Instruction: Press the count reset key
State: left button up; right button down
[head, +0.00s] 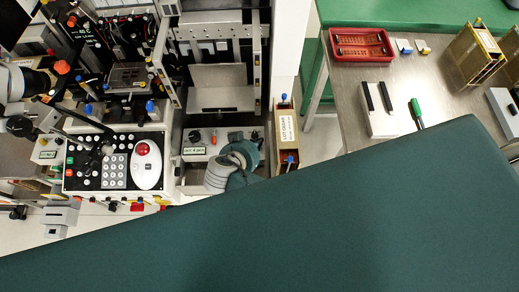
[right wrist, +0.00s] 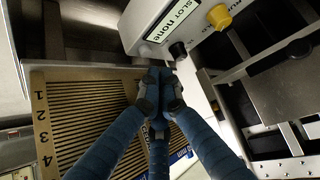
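My right gripper (head: 240,160) is in front of the machine's lower middle panel, beside a small label display (head: 194,150). In the right wrist view its three blue fingers meet at dark tips (right wrist: 160,92); it is shut with nothing seen between them. The tips are just below a white housing with a display reading "SLOT none" (right wrist: 172,18). A black knob or key (right wrist: 178,50) is close above the tips, and a yellow one (right wrist: 220,17) is further right. I cannot read which is the count reset key. My left gripper is not in view.
A slotted magazine (right wrist: 42,125) numbered 1 to 4 lies behind the fingers. A control panel with keypad (head: 114,171) and a red-topped white controller (head: 147,165) are left. A steel table (head: 350,100) with a red tray (head: 361,45) is right.

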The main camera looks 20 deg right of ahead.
jog(key=shift+f, duration=0.3)
dwell(0.9)
jog(key=shift+f, duration=0.1)
jog(key=shift+f+b, duration=0.35)
jog(key=shift+b, duration=0.1)
jog(key=shift+f+b, duration=0.3)
jog(key=shift+f, duration=0.05)
dwell(0.7)
jog(key=shift+r+p, duration=0.65)
jog(key=shift+r, duration=0.15)
